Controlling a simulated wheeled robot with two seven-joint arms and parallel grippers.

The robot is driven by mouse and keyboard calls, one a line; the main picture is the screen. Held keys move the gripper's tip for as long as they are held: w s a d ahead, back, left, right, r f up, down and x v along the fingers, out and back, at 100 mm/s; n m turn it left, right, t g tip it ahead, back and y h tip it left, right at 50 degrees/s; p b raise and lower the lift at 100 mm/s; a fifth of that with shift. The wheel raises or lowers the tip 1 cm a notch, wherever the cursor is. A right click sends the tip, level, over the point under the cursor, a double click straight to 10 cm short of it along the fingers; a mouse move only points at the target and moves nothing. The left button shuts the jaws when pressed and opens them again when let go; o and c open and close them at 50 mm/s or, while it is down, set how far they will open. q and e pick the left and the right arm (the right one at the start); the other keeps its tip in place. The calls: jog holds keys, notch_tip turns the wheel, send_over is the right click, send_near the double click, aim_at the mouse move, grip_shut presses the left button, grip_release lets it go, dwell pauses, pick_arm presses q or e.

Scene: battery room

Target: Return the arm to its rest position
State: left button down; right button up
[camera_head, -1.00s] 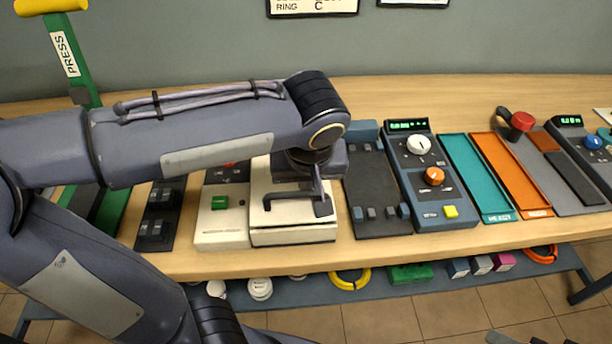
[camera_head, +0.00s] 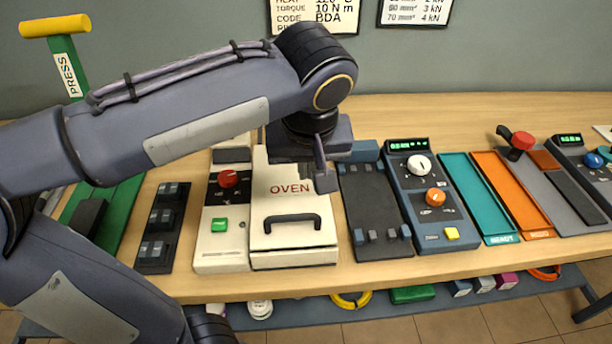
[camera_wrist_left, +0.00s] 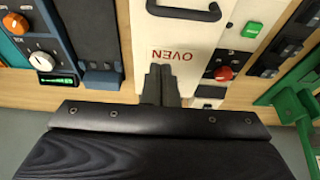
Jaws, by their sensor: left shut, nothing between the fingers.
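My left arm comes in from the left in the head view. Its gripper (camera_head: 325,182) points down above the right side of the white oven (camera_head: 290,232), clear of the oven's dark handle (camera_head: 291,222). In the left wrist view the fingers (camera_wrist_left: 160,86) are together and empty, over the lid beside the OVEN lettering. The oven lid looks closed, and its handle (camera_wrist_left: 184,12) also shows in that view. My right gripper is not seen clearly in either view.
Left of the oven are a panel with a red knob (camera_head: 228,179), dark switches (camera_head: 160,225) and the green press (camera_head: 110,215). On its right are a dark fixture (camera_head: 372,205), a blue control box (camera_head: 440,215), a teal tray (camera_head: 468,190) and an orange tray (camera_head: 510,190). The back strip of bench is clear.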

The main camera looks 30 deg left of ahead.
pick_arm(q)
jog(key=s+a+h+p, duration=0.1)
jog(key=s+a+f+m+p, duration=0.1)
jog(key=s, duration=0.1)
jog(key=s+a+f+m+h+p, duration=0.1)
jog(key=s, duration=0.1)
jog(key=shift+s+h, duration=0.2)
jog(key=shift+h, duration=0.1)
jog(key=s+f+m+t+h+p, duration=0.2)
jog(key=s+f+h+p, duration=0.1)
jog(key=s, duration=0.3)
jog(key=shift+d+f+m+t, duration=0.3)
jog(key=shift+d+f, duration=0.15)
jog(key=shift+f, duration=0.45)
dwell(0.6)
